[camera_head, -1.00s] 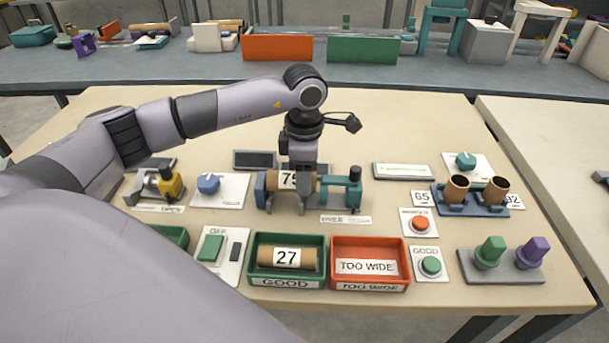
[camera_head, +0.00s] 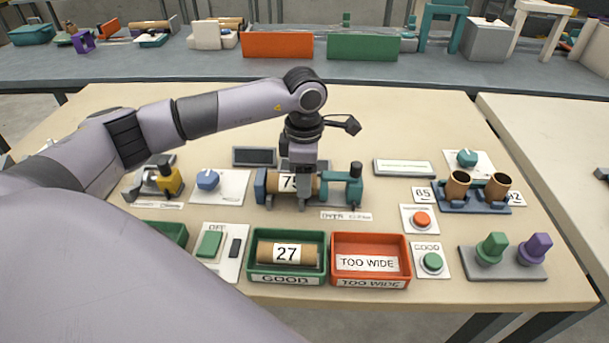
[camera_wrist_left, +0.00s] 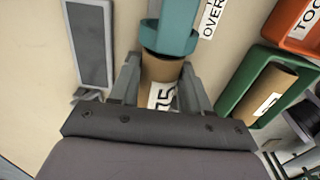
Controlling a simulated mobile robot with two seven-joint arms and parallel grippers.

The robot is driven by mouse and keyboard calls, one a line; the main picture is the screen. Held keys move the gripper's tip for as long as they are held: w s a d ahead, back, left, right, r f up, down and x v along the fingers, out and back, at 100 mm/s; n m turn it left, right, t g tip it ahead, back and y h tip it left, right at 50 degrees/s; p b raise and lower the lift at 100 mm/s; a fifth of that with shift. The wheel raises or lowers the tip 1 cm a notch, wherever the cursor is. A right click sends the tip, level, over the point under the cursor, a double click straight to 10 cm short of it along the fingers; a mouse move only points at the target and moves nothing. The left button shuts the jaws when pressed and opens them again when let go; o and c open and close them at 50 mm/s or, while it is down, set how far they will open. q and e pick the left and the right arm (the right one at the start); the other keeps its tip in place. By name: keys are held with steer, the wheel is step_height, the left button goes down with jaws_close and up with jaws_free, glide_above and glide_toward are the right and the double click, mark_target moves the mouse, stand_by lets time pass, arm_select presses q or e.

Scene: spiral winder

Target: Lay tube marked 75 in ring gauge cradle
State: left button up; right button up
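The tube marked 75 (camera_head: 276,183) is a brown cardboard cylinder with a white label. It lies level between a blue end block (camera_head: 260,186) and the teal ring gauge (camera_head: 355,185), above a plate marked OVER. In the left wrist view the tube (camera_wrist_left: 162,71) runs up to the teal collar (camera_wrist_left: 169,37). My left gripper (camera_head: 304,200) points down over the tube. Its fingers (camera_wrist_left: 160,85) lie along both sides of the tube and seem to close on it. The tube's underside and its contact with the cradle are hidden. My right gripper is out of view.
A green GOOD tray (camera_head: 287,234) holds a tube marked 27 (camera_head: 268,252). Beside it is a red TOO WIDE tray (camera_head: 371,239), without a tube. Two upright tubes (camera_head: 457,187) stand in a blue rack at right. Buttons and knobs surround the front; the table's back is mostly clear.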

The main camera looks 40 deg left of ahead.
arm_select(q)
steer(key=shift+s, duration=0.1)
step_height(320, 180, up, 13)
stand_by(0.5)
steer(key=shift+d+f, duration=0.1)
stand_by(1.0)
